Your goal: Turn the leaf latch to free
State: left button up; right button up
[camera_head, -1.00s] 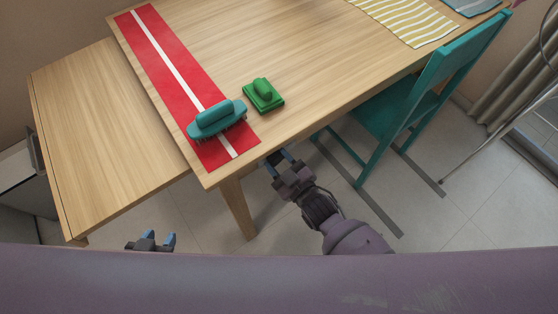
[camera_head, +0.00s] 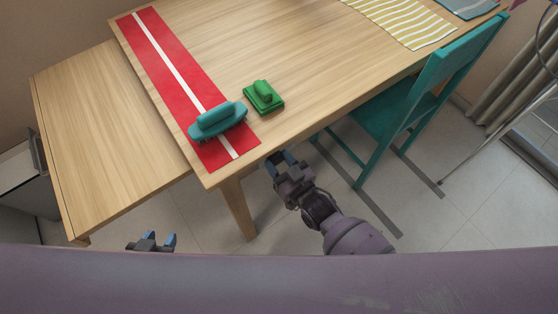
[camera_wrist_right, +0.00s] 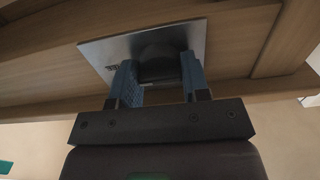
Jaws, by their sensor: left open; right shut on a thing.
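The leaf latch shows in the right wrist view as a dark rounded knob (camera_wrist_right: 160,62) on a pale metal plate (camera_wrist_right: 104,54), fixed to the underside of the wooden table. My right gripper (camera_wrist_right: 160,82) is shut on the knob, with a blue finger on each side. In the head view my right gripper (camera_head: 281,161) is at the table's front edge, and the latch is hidden beneath the top. My left gripper (camera_head: 151,241) is open and empty, low at the left, mostly hidden behind my own body. The table leaf (camera_head: 105,140) stands level at the left.
On the table (camera_head: 270,40) lies a red runner with a white stripe (camera_head: 160,50). A teal chair (camera_head: 400,110) stands close on the right. A table leg (camera_head: 238,208) is near my right gripper.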

jog(key=o, duration=0.9)
jog(key=p+v, duration=0.1)
jog(key=v, duration=0.9)
jog(key=shift+s+d, duration=0.25)
jog(key=shift+s, duration=0.05)
